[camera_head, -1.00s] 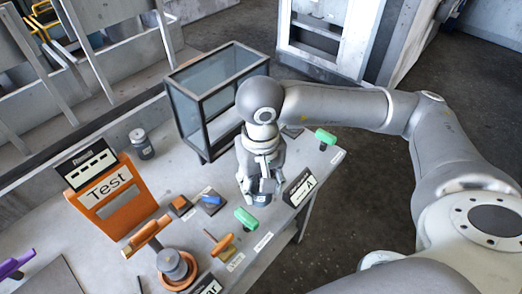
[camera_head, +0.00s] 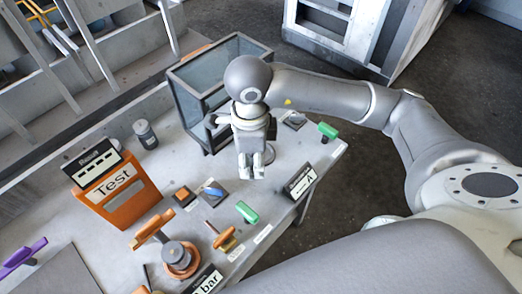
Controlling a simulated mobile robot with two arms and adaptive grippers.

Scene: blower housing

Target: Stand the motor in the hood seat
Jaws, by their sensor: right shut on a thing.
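My right gripper (camera_head: 251,173) hangs over the bench in front of the glass-sided box, fingers toward the bench. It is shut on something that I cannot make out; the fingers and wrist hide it. A round grey edge (camera_head: 269,154) shows just right of the fingers; I cannot tell whether it is the hood seat. My left gripper is not in view.
A glass-sided box (camera_head: 190,112) stands behind my right gripper. A sign marked A (camera_head: 300,182) stands near the front edge.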

